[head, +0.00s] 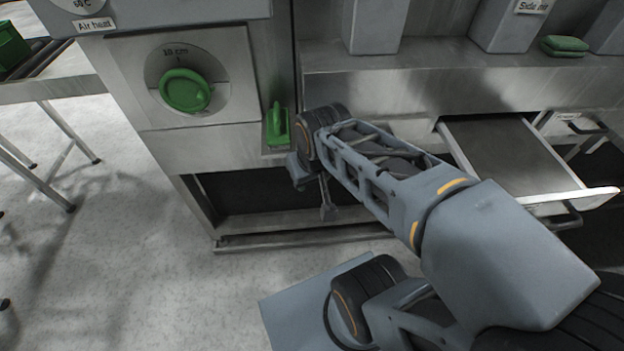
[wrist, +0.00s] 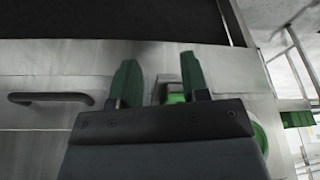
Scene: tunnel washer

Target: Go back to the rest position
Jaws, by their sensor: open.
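In the head view my arm reaches left to the machine front, and part of the gripper (head: 327,207) shows below the wrist, pointing down. It is in front of the lower part of the machine, to the right of and below a green lever (head: 277,128). The wrist joint hides part of the panel behind it. In the wrist view a green part (wrist: 174,94) shows beyond the fingers; I cannot tell whether they touch it.
A round green dial (head: 185,90) is on the left panel. An open drawer (head: 508,158) juts out at the right, beneath a steel shelf (head: 420,78) with a folded green cloth (head: 565,46). A roller table (head: 48,92) stands far left.

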